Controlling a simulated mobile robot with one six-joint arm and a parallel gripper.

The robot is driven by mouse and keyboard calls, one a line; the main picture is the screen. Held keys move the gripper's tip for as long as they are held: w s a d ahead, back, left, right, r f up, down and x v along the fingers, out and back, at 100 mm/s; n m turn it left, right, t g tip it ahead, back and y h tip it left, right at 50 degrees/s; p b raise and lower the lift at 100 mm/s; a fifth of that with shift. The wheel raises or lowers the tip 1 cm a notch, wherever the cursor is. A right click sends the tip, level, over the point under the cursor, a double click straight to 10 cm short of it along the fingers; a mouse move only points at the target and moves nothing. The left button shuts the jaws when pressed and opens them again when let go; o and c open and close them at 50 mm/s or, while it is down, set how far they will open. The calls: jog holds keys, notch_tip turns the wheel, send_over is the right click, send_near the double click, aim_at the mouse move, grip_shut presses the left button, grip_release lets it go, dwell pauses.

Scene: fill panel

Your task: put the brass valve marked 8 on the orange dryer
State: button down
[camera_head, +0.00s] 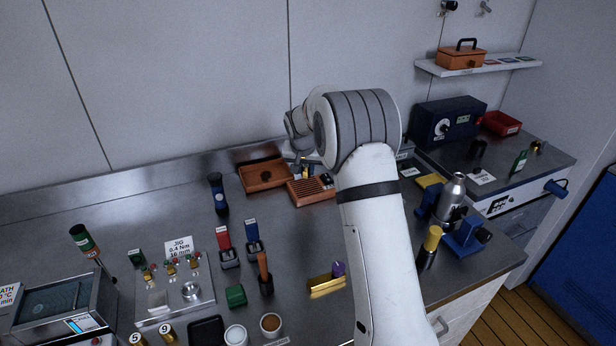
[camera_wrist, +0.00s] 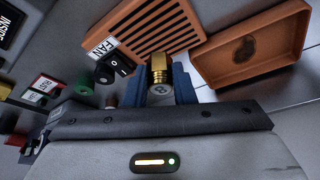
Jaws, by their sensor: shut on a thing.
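The brass valve (camera_wrist: 159,70) marked 8 is held upright between the blue fingers of my gripper (camera_wrist: 160,88), its numbered end towards the wrist camera. The orange dryer (camera_wrist: 128,22) has a slatted top and a black switch (camera_wrist: 112,68) labelled FAN. In the wrist view the valve overlaps the dryer's edge; I cannot tell whether they touch.
An orange tray (camera_head: 265,188) stands left of the dryer. Brass valves marked 5 (camera_head: 136,339) and 9 (camera_head: 167,333) stand at the front left.

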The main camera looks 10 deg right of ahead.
aim_at(306, 177)
jog(key=shift+d+f+p, duration=0.1)
jog(key=shift+f+p, duration=0.25)
jog(key=shift+f, duration=1.6)
jog(key=shift+s, duration=0.1)
jog(key=shift+f, duration=0.1)
jog(key=c, duration=1.2)
grip_release()
